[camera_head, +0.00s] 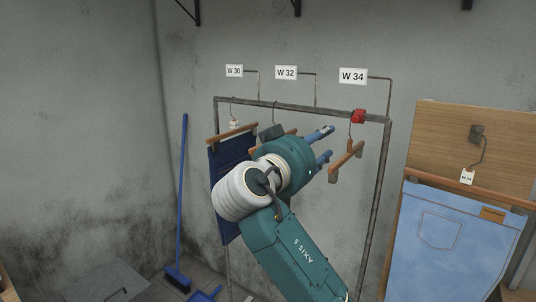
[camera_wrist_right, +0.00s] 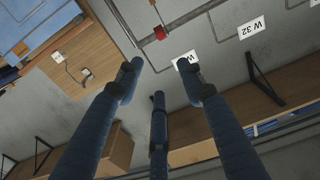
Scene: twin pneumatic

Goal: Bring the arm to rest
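My right arm (camera_head: 292,255) rises from the lower middle of the head view, in front of a garment rack. Its right gripper (camera_head: 328,141) points up and to the right, its blue fingers beside the rack's wooden hanger on the right. In the right wrist view the gripper (camera_wrist_right: 160,72) has its blue fingers spread, with nothing between them. Whether the fingers touch the hanger cannot be told from the head view; they look clear of things in the wrist view. My left gripper is in neither view.
The metal rack (camera_head: 379,200) carries dark blue jeans (camera_head: 228,165), an empty wooden hanger (camera_head: 346,162) and a red clip (camera_head: 358,116). Light blue jeans (camera_head: 450,245) hang on a wooden board (camera_head: 440,150) at right. A blue broom (camera_head: 183,200) leans at left.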

